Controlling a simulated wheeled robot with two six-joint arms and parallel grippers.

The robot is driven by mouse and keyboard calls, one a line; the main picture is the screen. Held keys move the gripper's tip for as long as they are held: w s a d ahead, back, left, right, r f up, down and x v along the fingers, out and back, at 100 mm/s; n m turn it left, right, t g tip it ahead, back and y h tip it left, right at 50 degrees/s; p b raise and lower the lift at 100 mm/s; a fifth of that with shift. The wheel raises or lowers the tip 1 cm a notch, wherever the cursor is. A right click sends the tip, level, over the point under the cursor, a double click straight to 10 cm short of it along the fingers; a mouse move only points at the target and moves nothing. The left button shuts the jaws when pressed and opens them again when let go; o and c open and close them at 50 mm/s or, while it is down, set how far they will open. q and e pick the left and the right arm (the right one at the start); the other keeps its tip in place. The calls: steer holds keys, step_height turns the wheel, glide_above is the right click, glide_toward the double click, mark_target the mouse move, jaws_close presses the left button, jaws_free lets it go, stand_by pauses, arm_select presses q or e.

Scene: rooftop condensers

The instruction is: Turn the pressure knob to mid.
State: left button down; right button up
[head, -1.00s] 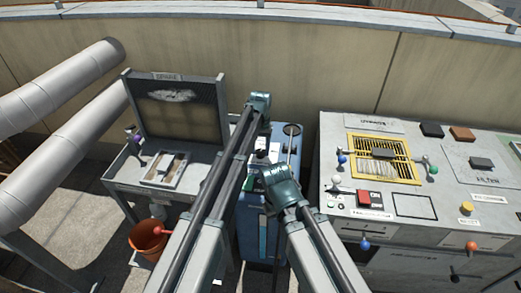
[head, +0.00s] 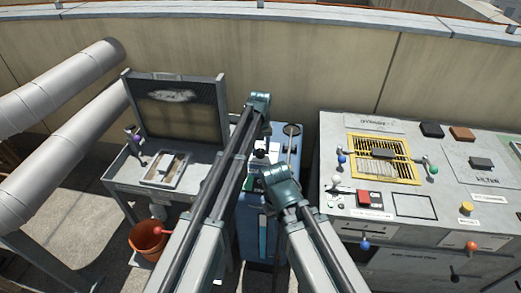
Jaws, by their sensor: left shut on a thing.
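The blue cabinet (head: 249,232) stands in the middle, between the left bench and the right counter. My left arm reaches over it. My left gripper (head: 259,157) is low over the cabinet top, small and partly hidden by my arms. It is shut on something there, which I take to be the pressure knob. The knob itself is hidden, so its setting cannot be read. My right arm crosses in front of the cabinet, and its gripper is out of sight behind the arm.
A grey bench (head: 120,177) with an upright dark filter panel (head: 180,112) is on the left, with an orange bucket (head: 147,239) below. On the right, a grey counter (head: 335,135) carries a yellow grille (head: 358,152), a red block (head: 364,197) and a yellow knob (head: 466,208).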

mark_target(261, 151)
arm_select(q)
steer(key=shift+c, duration=1.5)
jaws_free()
steer(key=shift+r, duration=0.1)
step_height(261, 151, up, 14)
steer(key=p, duration=1.3)
steer(key=shift+f+p, duration=0.2)
steer(key=shift+p, duration=0.2)
